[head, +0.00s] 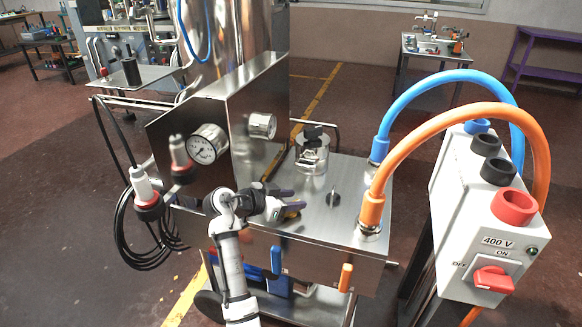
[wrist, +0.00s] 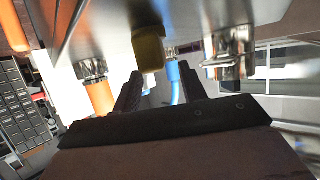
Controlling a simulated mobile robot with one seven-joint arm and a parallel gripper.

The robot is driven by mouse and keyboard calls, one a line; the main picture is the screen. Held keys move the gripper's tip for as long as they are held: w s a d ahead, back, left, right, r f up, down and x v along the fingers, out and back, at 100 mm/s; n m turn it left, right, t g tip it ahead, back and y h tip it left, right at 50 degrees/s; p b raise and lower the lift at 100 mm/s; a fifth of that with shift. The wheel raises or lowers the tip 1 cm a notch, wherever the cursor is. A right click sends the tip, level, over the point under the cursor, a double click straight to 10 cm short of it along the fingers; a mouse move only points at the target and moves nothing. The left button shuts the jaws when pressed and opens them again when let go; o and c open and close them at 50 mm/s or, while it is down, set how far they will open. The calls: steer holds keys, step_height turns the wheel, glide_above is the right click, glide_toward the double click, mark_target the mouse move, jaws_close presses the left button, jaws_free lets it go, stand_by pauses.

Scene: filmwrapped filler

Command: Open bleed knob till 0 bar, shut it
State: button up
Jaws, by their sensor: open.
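The machine's steel top (head: 320,235) carries a small dark upright knob (head: 333,198); I cannot tell whether this is the bleed knob. My gripper (head: 292,203) is open just above the steel top, left of the dark knob. In the wrist view, a yellowish block (wrist: 149,50) shows just beyond my open fingers (wrist: 160,80); whether it lies between them is unclear.
A blue hose (head: 405,95) and an orange hose (head: 375,190) rise from the top's right side to a grey 400 V box (head: 480,215) with a red switch (head: 493,279). A clamped silver cap (head: 312,155) stands behind my gripper. Black cables hang at left.

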step_height(320, 180, up, 18)
steer(key=shift+r, duration=0.15)
stand_by(0.3)
